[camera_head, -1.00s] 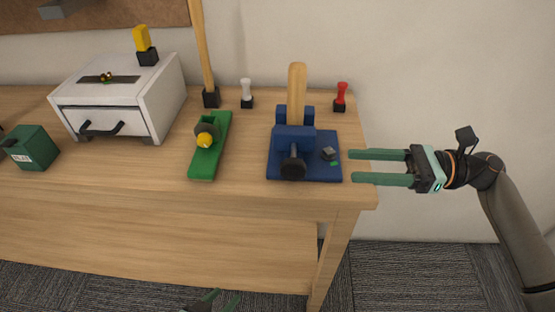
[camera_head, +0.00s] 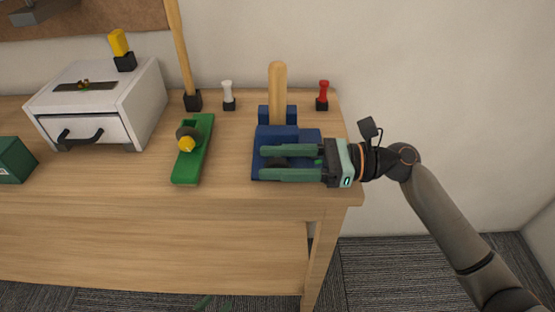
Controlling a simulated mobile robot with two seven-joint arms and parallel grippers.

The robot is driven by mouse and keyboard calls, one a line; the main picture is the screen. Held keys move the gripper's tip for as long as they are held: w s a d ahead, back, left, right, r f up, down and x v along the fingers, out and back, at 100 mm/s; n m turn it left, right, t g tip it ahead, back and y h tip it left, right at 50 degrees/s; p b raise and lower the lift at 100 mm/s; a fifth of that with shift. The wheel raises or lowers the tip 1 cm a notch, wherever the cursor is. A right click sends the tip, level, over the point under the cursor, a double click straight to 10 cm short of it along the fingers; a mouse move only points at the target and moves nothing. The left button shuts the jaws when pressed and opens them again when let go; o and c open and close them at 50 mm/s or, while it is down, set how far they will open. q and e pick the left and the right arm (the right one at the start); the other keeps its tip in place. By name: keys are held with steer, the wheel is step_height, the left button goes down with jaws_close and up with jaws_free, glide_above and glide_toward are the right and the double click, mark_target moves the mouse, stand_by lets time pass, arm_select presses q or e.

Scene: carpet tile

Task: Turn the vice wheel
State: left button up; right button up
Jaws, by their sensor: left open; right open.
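The blue vice (camera_head: 277,133) stands on the workbench near its right end, with an upright wooden bar in its jaws. Its black wheel (camera_head: 278,162) faces the front edge and is partly hidden by my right gripper. My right gripper (camera_head: 262,163) comes in from the right, open, with one green finger on the far side of the wheel and one on the near side. I cannot tell whether the fingers touch it. Only the green fingertips of my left gripper (camera_head: 215,304) show at the bottom edge, apart and below the bench front.
A green plane with a yellow knob (camera_head: 193,150) lies left of the vice. White (camera_head: 228,95) and red (camera_head: 323,95) handled tools stand in black holders behind. A white drawer box (camera_head: 95,105) and a green box (camera_head: 14,161) are further left.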

jaws_close()
stand_by(0.3)
stand_by(0.3)
